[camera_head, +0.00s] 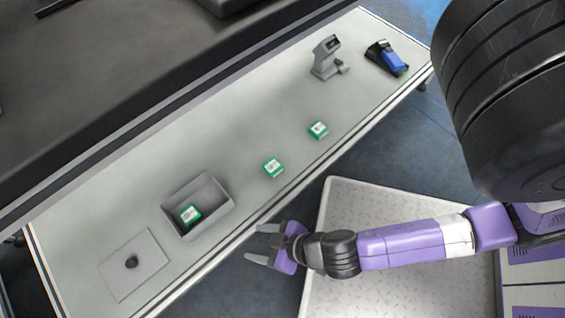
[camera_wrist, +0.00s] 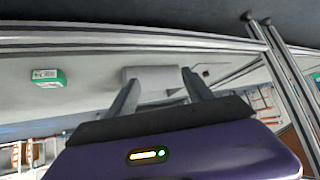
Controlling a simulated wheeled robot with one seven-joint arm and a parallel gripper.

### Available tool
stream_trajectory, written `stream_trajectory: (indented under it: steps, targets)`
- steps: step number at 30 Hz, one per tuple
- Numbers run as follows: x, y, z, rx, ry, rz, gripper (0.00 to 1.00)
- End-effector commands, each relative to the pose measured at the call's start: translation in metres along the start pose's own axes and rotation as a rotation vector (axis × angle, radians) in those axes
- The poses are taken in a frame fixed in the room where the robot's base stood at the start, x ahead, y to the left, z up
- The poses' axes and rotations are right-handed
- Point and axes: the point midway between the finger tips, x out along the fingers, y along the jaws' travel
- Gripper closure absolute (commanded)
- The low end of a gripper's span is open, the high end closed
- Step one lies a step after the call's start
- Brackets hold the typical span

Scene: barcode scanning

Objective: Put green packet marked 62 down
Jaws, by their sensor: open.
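Three green packets with white labels show in the head view. One packet (camera_head: 190,214) lies inside the grey open box (camera_head: 221,205). Another packet (camera_head: 273,168) lies on the table right of the box, and a third packet (camera_head: 318,130) lies farther right. The printed numbers are too small to read, so I cannot tell which is 62. My gripper (camera_head: 256,243) is open and empty, off the table's front edge and to the right of and below the box. The wrist view shows a packet (camera_wrist: 48,78) on the left and the box (camera_wrist: 150,76) beyond the fingers.
A scanner on a stand (camera_head: 326,57) and a blue and black handheld device (camera_head: 386,58) stand at the table's right end. A flat grey plate (camera_head: 120,275) with a dark round piece lies left of the box. The table (camera_head: 240,120) is clear behind the packets.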

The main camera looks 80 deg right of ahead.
Motion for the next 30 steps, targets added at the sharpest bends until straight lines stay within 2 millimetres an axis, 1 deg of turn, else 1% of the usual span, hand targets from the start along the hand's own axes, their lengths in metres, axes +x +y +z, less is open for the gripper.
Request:
stream_trajectory:
  steps: [1, 5, 6, 8, 9, 12, 15, 18, 21, 30]
  targets:
    - [-0.018, 0.003, -0.002, -0.001, 0.014, -0.026, 0.40]
    - [-0.063, 0.006, -0.024, -0.021, 0.097, -0.093, 0.40]
    - [-0.078, 0.007, -0.033, -0.026, 0.129, -0.105, 0.40]
    - [-0.100, 0.011, -0.050, -0.036, 0.184, -0.115, 0.40]
    - [-0.115, 0.013, -0.061, -0.044, 0.222, -0.117, 0.40]
    - [-0.149, 0.021, -0.090, -0.060, 0.316, -0.105, 0.40]
    - [-0.177, 0.029, -0.115, -0.077, 0.393, -0.080, 0.40]
    - [-0.195, 0.035, -0.132, -0.090, 0.444, -0.056, 0.40]
    - [-0.204, 0.038, -0.141, -0.096, 0.470, -0.042, 0.40]
    - [-0.205, 0.039, -0.143, -0.099, 0.476, -0.040, 0.40]
